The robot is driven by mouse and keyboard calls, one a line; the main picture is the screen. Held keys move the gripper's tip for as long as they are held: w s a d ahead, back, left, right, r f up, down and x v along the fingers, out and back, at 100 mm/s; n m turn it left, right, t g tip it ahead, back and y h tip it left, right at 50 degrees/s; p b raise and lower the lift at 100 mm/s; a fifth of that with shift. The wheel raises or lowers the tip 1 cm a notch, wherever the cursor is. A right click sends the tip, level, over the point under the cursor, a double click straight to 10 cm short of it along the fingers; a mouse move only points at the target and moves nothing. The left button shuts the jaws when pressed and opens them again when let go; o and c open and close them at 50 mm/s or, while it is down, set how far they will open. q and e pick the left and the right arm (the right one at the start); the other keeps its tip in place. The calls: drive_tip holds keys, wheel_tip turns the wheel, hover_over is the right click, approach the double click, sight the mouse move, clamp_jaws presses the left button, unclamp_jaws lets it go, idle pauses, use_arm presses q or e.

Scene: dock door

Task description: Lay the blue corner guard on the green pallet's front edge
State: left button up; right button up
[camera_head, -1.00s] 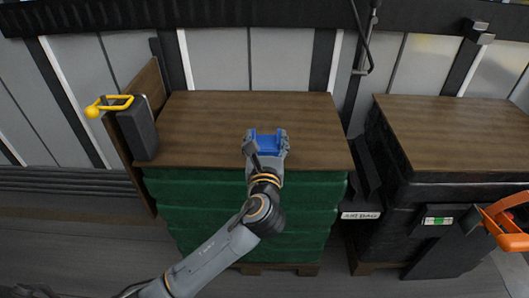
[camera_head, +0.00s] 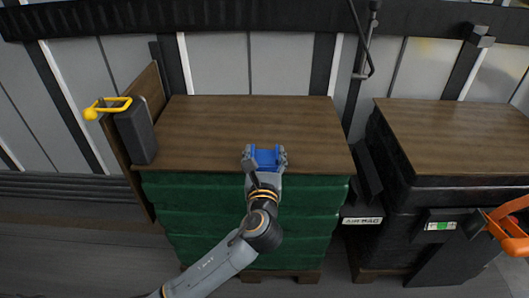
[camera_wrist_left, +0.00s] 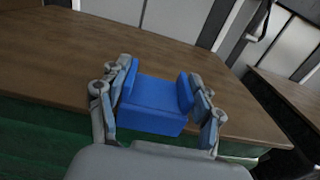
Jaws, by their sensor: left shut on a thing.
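The blue corner guard (camera_head: 266,157) is between the fingers of my left gripper (camera_head: 265,155), at the front edge of the green pallet (camera_head: 325,192). The pallet has a brown wooden top and green-wrapped sides. In the left wrist view, the blue corner guard (camera_wrist_left: 155,98) sits between both fingers of my left gripper (camera_wrist_left: 158,104), which are shut on it. Its front face hangs near the top's front edge. I cannot tell whether it touches the wood. My right gripper is not in view.
A black-wrapped pallet (camera_head: 455,135) with a wooden top stands to the right. A dark grey post (camera_head: 136,135) with a yellow handle (camera_head: 108,106) stands at the green pallet's left. An orange handle (camera_head: 508,222) is at the far right.

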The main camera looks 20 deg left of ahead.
use_arm(q)
drive_tip(key=shift+f, duration=0.25)
drive_tip(key=o, duration=1.2)
drive_tip(key=shift+c, duration=0.2)
